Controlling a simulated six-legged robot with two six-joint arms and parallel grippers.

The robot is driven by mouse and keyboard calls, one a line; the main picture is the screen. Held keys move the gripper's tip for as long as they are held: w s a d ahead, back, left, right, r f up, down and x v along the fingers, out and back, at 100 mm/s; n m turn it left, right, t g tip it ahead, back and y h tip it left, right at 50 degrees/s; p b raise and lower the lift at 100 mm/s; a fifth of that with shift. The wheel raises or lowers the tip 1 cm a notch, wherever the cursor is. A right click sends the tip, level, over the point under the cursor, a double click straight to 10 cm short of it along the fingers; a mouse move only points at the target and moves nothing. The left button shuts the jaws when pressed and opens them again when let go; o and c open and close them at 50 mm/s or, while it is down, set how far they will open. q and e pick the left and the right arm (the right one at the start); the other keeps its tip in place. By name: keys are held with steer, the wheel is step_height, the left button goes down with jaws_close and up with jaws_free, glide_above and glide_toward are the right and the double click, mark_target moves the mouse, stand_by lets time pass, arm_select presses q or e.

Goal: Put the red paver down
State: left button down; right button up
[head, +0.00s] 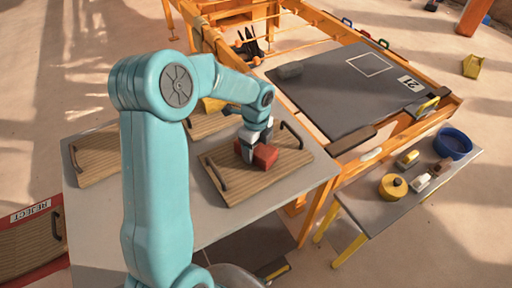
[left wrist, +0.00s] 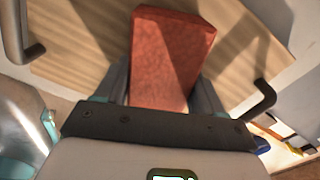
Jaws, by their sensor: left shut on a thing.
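The red paver (head: 265,156) is a reddish block at the wooden board with dark handles (head: 230,185) on the grey table. My left gripper (head: 252,146) is shut on the paver, with its fingers on either side of it. In the left wrist view the paver (left wrist: 170,55) fills the space between the two dark fingers (left wrist: 165,95), with the wooden board (left wrist: 85,45) behind it. I cannot tell whether the paver's underside touches the board. My right gripper is not in view.
Two more wooden boards lie on the table, one at the left (head: 95,158) and one behind (head: 205,125). A dark slab panel (head: 350,90) on an orange frame stands at the right. A low bench (head: 400,205) holds a blue bowl (head: 453,143) and a yellow round container (head: 393,187).

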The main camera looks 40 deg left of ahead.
arm_select(q)
steer(key=shift+s+d+r, duration=0.1)
steer(key=shift+r, duration=0.05)
steer(key=shift+c, duration=0.6)
jaws_free()
steer(key=shift+f, duration=0.2)
steer(key=shift+r, duration=0.15)
step_height(320, 180, up, 12)
steer(key=shift+p, duration=0.35)
